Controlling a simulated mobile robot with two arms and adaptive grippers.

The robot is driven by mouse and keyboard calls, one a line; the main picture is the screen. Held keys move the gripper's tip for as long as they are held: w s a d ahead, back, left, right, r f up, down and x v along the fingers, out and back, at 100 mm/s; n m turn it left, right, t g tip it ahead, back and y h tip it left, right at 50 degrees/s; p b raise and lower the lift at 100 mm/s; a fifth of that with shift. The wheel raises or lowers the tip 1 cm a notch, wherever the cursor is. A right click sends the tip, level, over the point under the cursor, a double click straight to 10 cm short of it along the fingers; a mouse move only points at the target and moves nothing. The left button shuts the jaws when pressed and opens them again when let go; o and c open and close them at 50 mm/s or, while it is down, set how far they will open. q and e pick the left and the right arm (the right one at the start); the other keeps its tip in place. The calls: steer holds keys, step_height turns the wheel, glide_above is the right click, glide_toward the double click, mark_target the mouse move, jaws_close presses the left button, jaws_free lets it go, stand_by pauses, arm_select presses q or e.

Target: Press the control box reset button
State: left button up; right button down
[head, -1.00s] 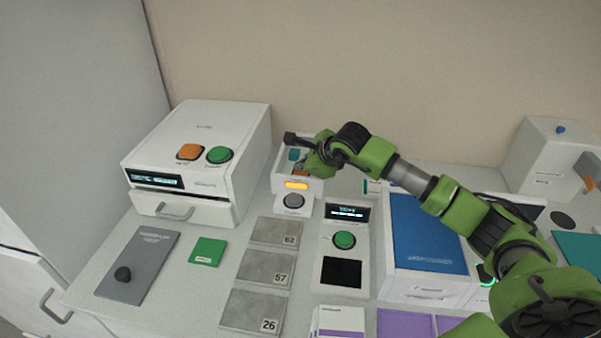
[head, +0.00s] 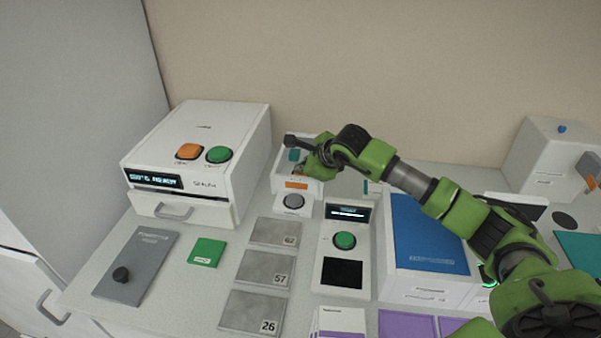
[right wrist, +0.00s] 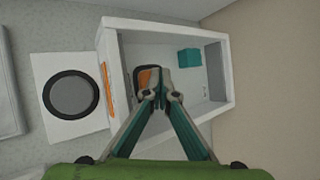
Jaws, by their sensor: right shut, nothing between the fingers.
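I cannot tell for sure which part is the control box. An open-topped white box (head: 312,187) stands at the back middle, with an orange strip (head: 296,185) on its front. In the right wrist view, an orange button-like piece with a dark rim (right wrist: 148,80) and a teal block (right wrist: 189,57) are inside it. A grey round button with a dark ring (right wrist: 74,93) sits on a white base in front, also in the head view (head: 293,201). My right gripper (right wrist: 160,88) is shut and empty, its tips over the orange piece, partly covering it. Contact cannot be told. My left gripper is out of view.
A white machine with orange and green buttons (head: 255,125) stands left. Grey numbered plates (head: 264,270) lie in front. A device with a green button (head: 344,240) and a blue-topped box (head: 428,235) stand right, below my arm.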

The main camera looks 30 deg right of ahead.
steer(key=shift+r+p, duration=0.3)
steer(key=shift+r, duration=0.6)
steer(key=shift+r+p, duration=1.1)
steer(key=shift+r, duration=1.4)
